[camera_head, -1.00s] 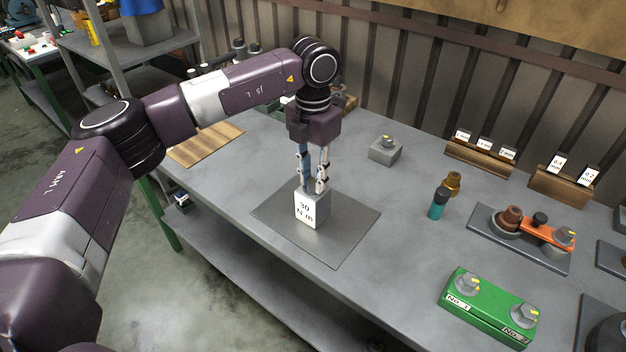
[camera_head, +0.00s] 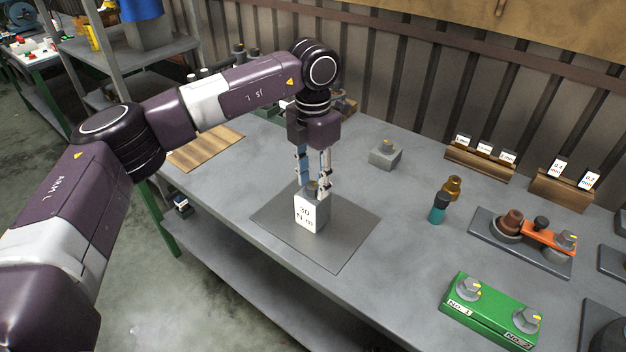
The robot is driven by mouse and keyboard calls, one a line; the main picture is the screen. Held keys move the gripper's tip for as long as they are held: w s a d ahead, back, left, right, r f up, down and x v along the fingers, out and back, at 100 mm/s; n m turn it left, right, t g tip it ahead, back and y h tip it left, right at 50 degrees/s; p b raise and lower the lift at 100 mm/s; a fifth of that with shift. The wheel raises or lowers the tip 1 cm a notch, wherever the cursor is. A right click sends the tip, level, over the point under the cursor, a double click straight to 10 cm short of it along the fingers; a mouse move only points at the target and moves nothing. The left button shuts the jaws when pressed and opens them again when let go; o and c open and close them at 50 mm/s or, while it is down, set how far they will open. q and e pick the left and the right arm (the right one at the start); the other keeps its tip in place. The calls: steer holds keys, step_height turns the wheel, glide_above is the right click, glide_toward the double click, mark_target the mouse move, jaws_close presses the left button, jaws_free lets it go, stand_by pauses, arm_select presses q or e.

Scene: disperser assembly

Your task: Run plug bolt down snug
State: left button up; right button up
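A pale block labelled "30 N m" (camera_head: 309,216) stands upright on a grey mat (camera_head: 352,232). A small brownish bolt head (camera_head: 312,187) shows on its top, partly hidden by the fingers. My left gripper (camera_head: 314,182) points straight down over the block. Its two fingers stand apart, one on each side of the bolt head, with a visible gap between them. I cannot tell whether a finger touches the block. My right gripper is not in view.
Behind stands a grey block with a yellow-marked bolt (camera_head: 385,154). To the right are a teal-and-black tool (camera_head: 438,207), a brass part (camera_head: 453,187), an orange link on a dark plate (camera_head: 535,232), and a green two-bolt block (camera_head: 490,312). Bench around the mat is clear.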

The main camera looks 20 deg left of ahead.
mark_target(313, 185)
arm_select(q)
steer(key=shift+r, duration=0.1)
step_height(313, 185, up, 12)
stand_by(0.6)
steer(key=shift+f, duration=0.2)
